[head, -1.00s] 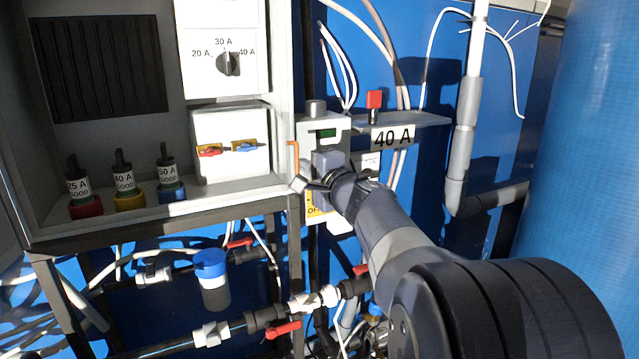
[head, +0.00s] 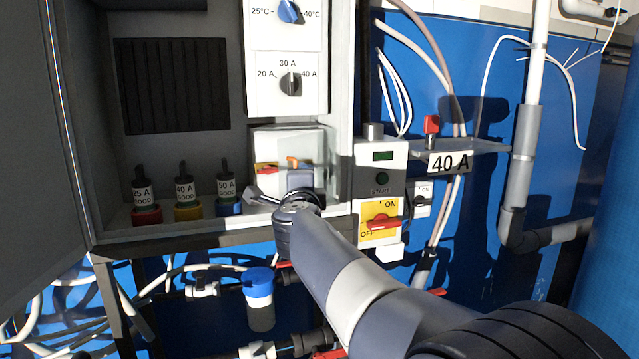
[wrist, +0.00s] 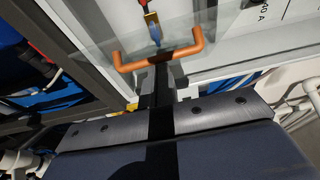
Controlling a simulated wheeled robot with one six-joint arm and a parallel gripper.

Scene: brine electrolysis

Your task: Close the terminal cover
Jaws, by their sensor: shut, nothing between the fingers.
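The terminal cover (wrist: 105,42) is a clear panel with an orange handle (wrist: 155,60). In the head view the orange handle (head: 294,162) shows in front of the white terminal box (head: 262,143), inside the cabinet. The red terminal (head: 266,169) shows at the left of the box; my gripper hides the blue one there. In the wrist view the terminals (wrist: 152,20) show beyond the handle, through the clear panel. My gripper (wrist: 161,78) is shut and empty, its tips close at the handle. I cannot tell whether they touch it or whether the cover lies flush.
Three labelled plugs (head: 184,190) stand on the cabinet floor left of the box. A dial (head: 290,84) is above it. Right of the cabinet are a unit with a red switch (head: 382,222) and a shelf (head: 465,147) marked 40 A. Pipes and a blue-capped container (head: 259,300) are below.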

